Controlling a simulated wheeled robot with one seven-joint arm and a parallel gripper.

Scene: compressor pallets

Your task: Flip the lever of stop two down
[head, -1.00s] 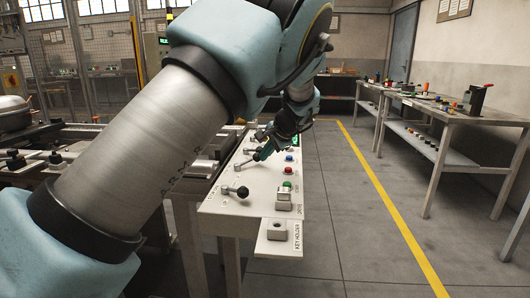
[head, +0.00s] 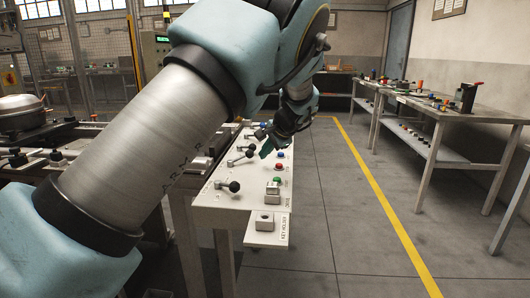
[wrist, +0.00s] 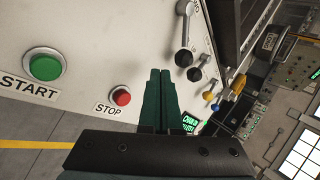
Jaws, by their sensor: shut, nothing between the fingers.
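The pale control panel (head: 215,198) carries a row of metal levers with black knobs. In the head view I see a near lever (head: 228,186), a middle lever (head: 242,157) and a far lever (head: 259,133). Their stop labels are too small to read, so I cannot tell which is stop two. My gripper (head: 266,150) is just right of the middle lever's knob, apart from it. In the wrist view my gripper (wrist: 159,75) has its green fingers together and empty. A lever knob (wrist: 183,58) lies just beyond the fingertips, and another knob (wrist: 194,74) sits to their right.
A green START button (wrist: 45,66) and a red STOP button (wrist: 122,96) are on the panel left of the fingers in the wrist view. A key holder block (head: 264,221) is at the panel's near end. Open floor with a yellow line (head: 375,195) lies right.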

